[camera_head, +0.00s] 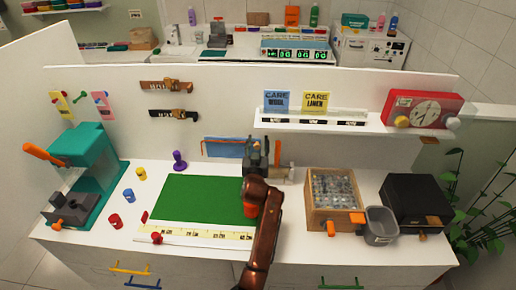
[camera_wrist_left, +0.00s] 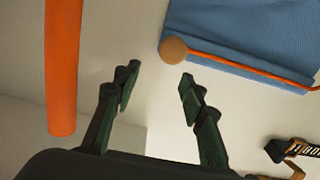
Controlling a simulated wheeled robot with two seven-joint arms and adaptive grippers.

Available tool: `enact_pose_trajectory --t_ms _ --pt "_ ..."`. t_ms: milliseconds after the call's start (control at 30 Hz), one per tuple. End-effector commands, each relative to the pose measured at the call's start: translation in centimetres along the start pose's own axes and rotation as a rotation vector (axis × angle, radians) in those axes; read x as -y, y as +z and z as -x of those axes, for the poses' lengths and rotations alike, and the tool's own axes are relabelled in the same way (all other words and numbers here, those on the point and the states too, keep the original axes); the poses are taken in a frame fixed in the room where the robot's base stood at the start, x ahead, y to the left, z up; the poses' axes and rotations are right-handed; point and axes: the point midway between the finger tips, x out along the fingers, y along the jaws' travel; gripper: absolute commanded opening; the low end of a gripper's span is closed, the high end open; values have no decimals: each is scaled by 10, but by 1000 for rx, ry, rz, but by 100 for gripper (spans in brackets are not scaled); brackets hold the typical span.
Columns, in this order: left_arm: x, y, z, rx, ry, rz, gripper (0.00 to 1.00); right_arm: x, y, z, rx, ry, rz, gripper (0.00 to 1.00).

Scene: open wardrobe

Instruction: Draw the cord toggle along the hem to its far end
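A blue cloth (camera_head: 225,148) hangs by the back panel, with an orange cord at its edge. In the left wrist view the cloth (camera_wrist_left: 250,35) fills the upper right. The orange cord (camera_wrist_left: 245,68) runs along its hem. The round brown toggle (camera_wrist_left: 173,49) sits at the cord's left end in that view, at the cloth's corner. My left gripper (camera_head: 257,148) is just right of the cloth in the head view. Its fingers (camera_wrist_left: 158,82) are apart with nothing between them, and the toggle appears beyond the fingertips. The toggle is not clear in the head view. My right gripper is not in view.
An orange post (camera_head: 277,153) stands right of my left gripper and shows large in the wrist view (camera_wrist_left: 63,70). A green mat (camera_head: 200,198) lies in front. A wooden box (camera_head: 313,213) and a shelf (camera_head: 365,124) are to the right. A teal machine (camera_head: 88,150) stands left.

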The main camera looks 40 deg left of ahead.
Motion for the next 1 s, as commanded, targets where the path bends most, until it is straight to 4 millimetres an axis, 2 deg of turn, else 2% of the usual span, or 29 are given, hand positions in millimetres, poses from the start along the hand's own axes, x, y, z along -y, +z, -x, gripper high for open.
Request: enact_pose_trajectory --t_ms 33,200,400,1000 --pt "0 -14 0 -6 1 1 38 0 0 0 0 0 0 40" --pt "-1 -43 0 -4 2 1 38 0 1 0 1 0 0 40" --pt "-1 -63 0 -3 2 0 38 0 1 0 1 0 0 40" --pt "-1 -65 0 1 2 1 38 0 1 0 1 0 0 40"
